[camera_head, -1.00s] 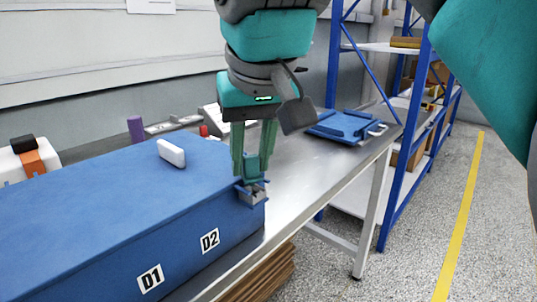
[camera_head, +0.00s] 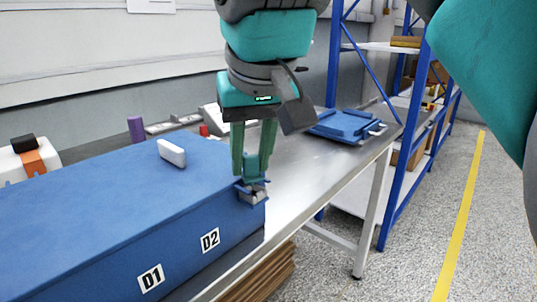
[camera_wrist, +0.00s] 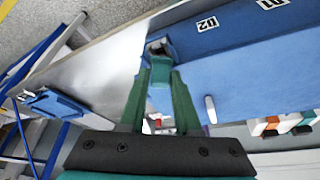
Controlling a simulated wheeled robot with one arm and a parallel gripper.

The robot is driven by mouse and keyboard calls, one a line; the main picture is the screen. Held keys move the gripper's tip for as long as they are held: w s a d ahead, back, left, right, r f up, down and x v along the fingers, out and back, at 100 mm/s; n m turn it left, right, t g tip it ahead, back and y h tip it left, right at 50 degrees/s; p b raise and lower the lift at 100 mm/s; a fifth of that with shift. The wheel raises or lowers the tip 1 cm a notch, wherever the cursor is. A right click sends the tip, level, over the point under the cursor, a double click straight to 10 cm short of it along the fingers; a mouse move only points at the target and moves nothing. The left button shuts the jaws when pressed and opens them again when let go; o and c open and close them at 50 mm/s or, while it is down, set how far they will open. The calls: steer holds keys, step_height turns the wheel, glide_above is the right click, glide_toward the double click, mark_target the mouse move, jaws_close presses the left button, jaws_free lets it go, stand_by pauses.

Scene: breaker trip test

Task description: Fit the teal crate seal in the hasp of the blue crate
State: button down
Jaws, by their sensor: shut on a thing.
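The blue crate (camera_head: 110,205) lies along the metal table, with labels D1 and D2 on its side. My gripper (camera_head: 253,170) points down over the hasp and is shut on the teal crate seal (camera_wrist: 160,74). In the head view the seal (camera_head: 253,167) sits between the green fingers, its lower end right at the hasp. I cannot tell whether it is inside the hasp or only touching it.
A white block (camera_head: 171,153) lies on the crate's top, left of my gripper. A blue tray-like object (camera_head: 345,126) lies on the table (camera_head: 300,185) at the right. A purple cylinder (camera_head: 135,129) and a red item (camera_head: 204,130) stand behind the crate. Blue shelving (camera_head: 420,120) stands beyond.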

steer(key=shift+f, duration=0.4)
steer(key=shift+r, duration=0.1)
steer(key=shift+r, duration=0.3)
stand_by(0.4)
